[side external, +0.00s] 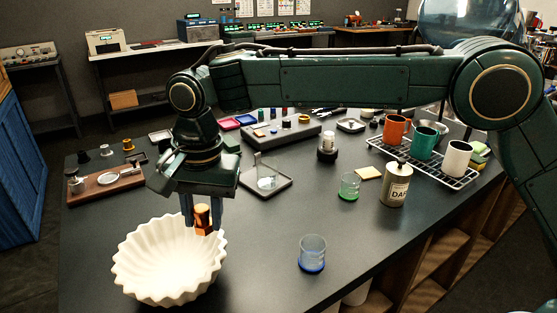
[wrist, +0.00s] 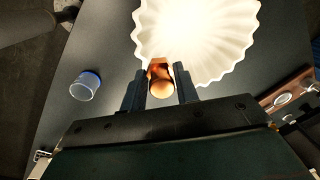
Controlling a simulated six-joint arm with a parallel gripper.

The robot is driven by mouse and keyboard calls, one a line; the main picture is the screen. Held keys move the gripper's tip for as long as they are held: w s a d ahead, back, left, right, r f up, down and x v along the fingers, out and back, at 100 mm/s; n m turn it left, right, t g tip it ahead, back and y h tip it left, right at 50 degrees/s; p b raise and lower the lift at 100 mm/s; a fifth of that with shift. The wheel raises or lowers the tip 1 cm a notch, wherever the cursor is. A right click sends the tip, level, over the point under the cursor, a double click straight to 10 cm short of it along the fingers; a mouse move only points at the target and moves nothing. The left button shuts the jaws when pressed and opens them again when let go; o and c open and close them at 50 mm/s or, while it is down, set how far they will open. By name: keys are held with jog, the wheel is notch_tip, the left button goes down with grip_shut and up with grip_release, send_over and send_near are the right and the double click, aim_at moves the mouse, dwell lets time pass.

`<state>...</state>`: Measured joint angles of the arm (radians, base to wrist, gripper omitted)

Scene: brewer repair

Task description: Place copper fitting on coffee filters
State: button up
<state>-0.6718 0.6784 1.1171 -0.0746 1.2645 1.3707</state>
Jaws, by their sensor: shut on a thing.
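My gripper (side external: 203,218) points down and is shut on the copper fitting (side external: 203,222), a small shiny copper-brown piece held between its fingers. In the wrist view the copper fitting (wrist: 160,80) shows between the two fingertips. The coffee filters (side external: 150,262) are a white fluted bowl shape on the dark table at the front left. In the side view the fitting overlaps the upper right rim of the filters. In the wrist view the filters (wrist: 200,35) lie just beyond the fingertips, and the fitting is by their near edge. The exact height of the fitting above them is unclear.
A blue glass (side external: 311,254) stands right of the filters. A green-bottomed glass (side external: 349,187) and a metal canister (side external: 396,184) stand further right. A rack (side external: 425,166) holds coloured mugs. A wooden board (side external: 104,187) with parts lies behind left. The table between filters and blue glass is clear.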

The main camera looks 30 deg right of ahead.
aim_at(206, 222)
jog(key=shift+f, duration=2)
jog(key=o, duration=1)
jog(key=shift+f, duration=0.1)
jog(key=r, duration=1.1)
jog(key=shift+s+d+r, duration=0.3)
jog(key=shift+d+r, duration=0.1)
jog(key=shift+r, duration=0.2)
